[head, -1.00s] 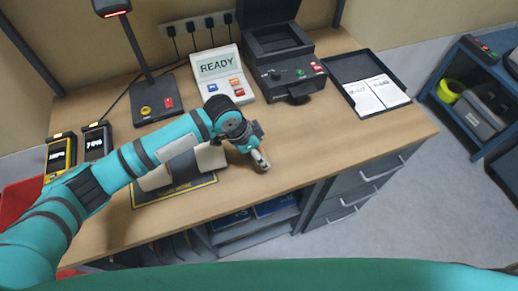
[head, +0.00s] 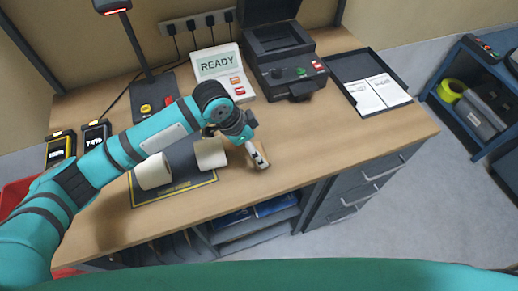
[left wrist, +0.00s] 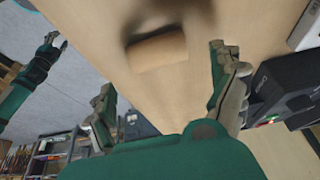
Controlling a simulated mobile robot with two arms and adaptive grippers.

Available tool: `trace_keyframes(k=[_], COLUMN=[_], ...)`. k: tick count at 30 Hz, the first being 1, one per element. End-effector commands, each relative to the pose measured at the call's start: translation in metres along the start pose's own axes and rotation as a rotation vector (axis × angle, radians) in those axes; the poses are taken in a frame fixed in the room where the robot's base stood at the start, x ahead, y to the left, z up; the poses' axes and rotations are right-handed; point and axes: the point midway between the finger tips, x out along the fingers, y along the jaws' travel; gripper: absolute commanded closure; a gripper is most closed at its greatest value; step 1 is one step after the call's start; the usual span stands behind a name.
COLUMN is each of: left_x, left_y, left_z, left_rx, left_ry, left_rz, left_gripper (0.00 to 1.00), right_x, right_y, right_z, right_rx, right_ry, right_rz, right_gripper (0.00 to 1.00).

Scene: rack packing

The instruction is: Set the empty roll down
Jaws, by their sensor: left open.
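The empty roll, a short brown cardboard tube (left wrist: 157,52), lies on its side on the bare wood of the bench in the left wrist view. In the head view my left gripper (head: 260,158) largely hides it, near the bench's front edge. The left gripper's two fingers (left wrist: 163,69) are spread wide in the wrist view. The roll lies beyond their tips, with bare wood between it and each finger. A green arm with my right gripper (left wrist: 53,42) shows small at the upper left of the wrist view; its jaws are too small to read.
A READY display (head: 216,64), a black printer-like device (head: 284,70) and a black tray (head: 345,66) stand behind. The bench right of the gripper is clear.

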Motion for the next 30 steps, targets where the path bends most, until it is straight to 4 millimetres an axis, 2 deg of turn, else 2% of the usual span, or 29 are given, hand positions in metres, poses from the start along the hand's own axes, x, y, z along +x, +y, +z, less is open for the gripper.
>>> trace_keyframes(k=[6,12,18,30], left_x=[-0.047,-0.073,-0.080,-0.080], left_y=[-0.001,-0.001,0.000,0.000], left_z=[0.001,0.000,0.000,0.000], left_rx=[0.002,0.000,0.000,0.000], left_ry=[0.002,0.001,0.000,0.000], left_rz=[-0.004,-0.001,-0.001,0.000], left_gripper=[0.06,0.06,0.06,0.06], right_x=[0.008,0.011,0.011,0.011], right_y=[-0.002,-0.002,-0.001,-0.001], right_z=[0.000,0.001,0.001,0.001], right_rx=[0.001,0.001,0.001,0.001], right_ry=[0.000,0.000,0.000,-0.001], right_rz=[-0.002,-0.002,-0.001,0.000], right_gripper=[0.60,0.60,0.60,0.60])
